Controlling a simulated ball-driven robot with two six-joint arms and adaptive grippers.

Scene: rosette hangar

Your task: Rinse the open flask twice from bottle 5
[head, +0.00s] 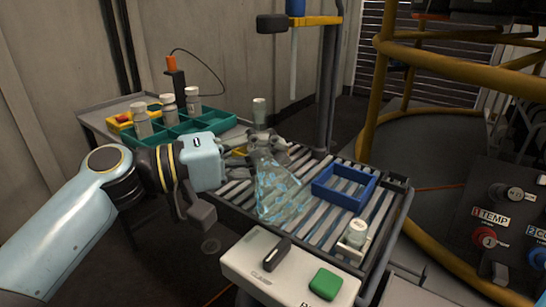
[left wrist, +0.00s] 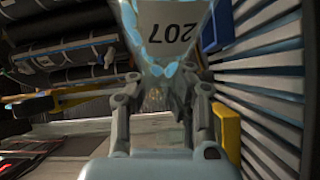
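The clear conical flask (head: 278,192) with pale blue patches stands roughly upright over the slatted rack. In the left wrist view the flask (left wrist: 176,30) bears the number 207, upside down. My left gripper (head: 262,148) is closed around its neck; its fingers (left wrist: 165,110) show on both sides there. I cannot tell whether the flask's base touches the slats. A pale cylinder (head: 259,110) shows just above the gripper, perhaps the flask's neck. Three capped bottles (head: 168,108) stand at the green tray; no number is readable, so I cannot tell which is bottle 5. My right gripper is out of view.
The slatted rack (head: 322,215) carries an empty-looking blue frame (head: 344,187) and a small capped vial (head: 356,233). The green divided tray (head: 212,123) is at back left. A control box with a green button (head: 324,283) is in front. A yellow railing (head: 440,66) curves at right.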

